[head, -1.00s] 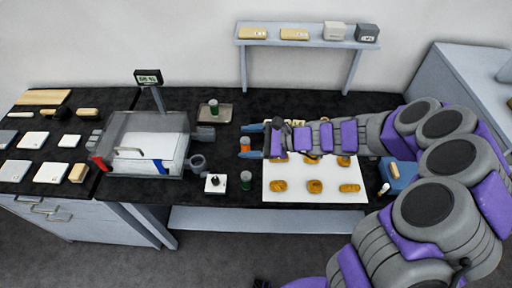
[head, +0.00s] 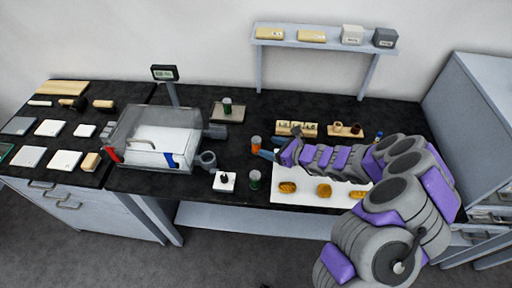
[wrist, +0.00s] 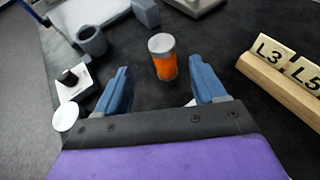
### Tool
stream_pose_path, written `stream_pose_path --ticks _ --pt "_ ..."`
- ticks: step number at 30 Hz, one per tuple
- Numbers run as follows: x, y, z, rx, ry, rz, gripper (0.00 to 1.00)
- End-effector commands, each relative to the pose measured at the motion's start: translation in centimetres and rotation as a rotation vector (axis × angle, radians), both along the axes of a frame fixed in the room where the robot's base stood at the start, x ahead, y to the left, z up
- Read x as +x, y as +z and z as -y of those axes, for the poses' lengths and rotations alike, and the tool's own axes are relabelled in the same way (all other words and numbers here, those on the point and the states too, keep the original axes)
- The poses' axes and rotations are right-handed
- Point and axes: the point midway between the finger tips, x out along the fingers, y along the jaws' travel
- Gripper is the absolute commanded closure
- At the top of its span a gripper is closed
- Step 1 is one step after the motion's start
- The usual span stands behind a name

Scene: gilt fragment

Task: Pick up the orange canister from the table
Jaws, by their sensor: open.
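The orange canister (wrist: 164,64) stands upright on the black table, a clear tube with a pale lid and orange contents. In the head view the canister (head: 256,144) is just left of the white mat. My gripper (wrist: 162,84) is open, its two blue fingers apart, pointing at the canister, which appears between and just beyond the fingertips. In the head view my gripper (head: 272,146) is close to the canister's right side, partly hidden by my arm. I cannot tell whether a finger touches it.
A green canister (head: 255,180) and a white block with a black knob (head: 224,182) stand in front. A grey cup (head: 206,160) and clear-lidded box (head: 150,140) are left. A wooden rack of labelled tiles (wrist: 285,79) is right.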

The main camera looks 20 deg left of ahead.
Motion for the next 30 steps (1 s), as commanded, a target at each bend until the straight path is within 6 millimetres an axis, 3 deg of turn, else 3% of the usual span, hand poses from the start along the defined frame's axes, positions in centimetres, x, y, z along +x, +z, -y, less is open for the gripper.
stream_pose_path --ticks 7,14,24,30 --pt "1.0 -1.8 -3.5 -0.005 0.003 -0.002 0.3" --pt "1.6 -2.2 -4.7 -0.004 0.001 0.001 0.3" --pt "3.1 -3.8 -8.3 -0.004 0.002 0.001 0.3" --pt "3.3 -3.8 -8.7 -0.001 0.0 0.001 0.3"
